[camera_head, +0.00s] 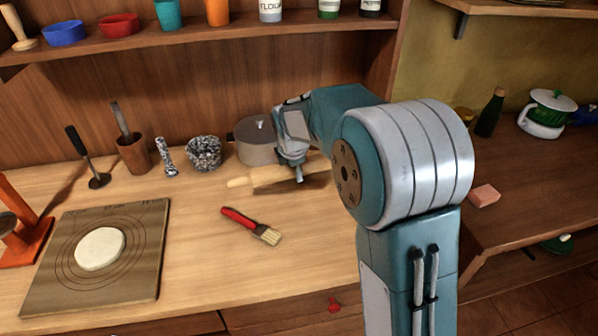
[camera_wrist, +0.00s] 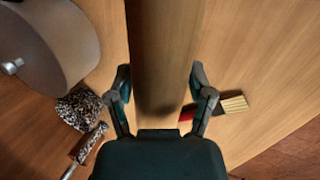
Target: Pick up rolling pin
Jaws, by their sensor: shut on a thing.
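The wooden rolling pin (camera_head: 268,176) shows in the head view at the back middle of the counter, in front of a grey pot. Its left handle sticks out to the left, and its right part is hidden behind my arm. In the wrist view the rolling pin (camera_wrist: 165,50) runs up from between my fingers. My gripper (camera_head: 297,172) reaches down over it from above. In the wrist view my gripper (camera_wrist: 163,98) has one finger on each side of the pin and is shut on it. I cannot tell whether the pin is clear of the counter.
The pot (camera_head: 257,141) stands close behind the pin. A granite mortar (camera_head: 204,153), its pestle and a wooden cup (camera_head: 133,153) are to the left. A red-handled brush (camera_head: 252,226) lies in front, and a board with dough (camera_head: 100,249) lies front left. A shelf (camera_head: 200,38) hangs above.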

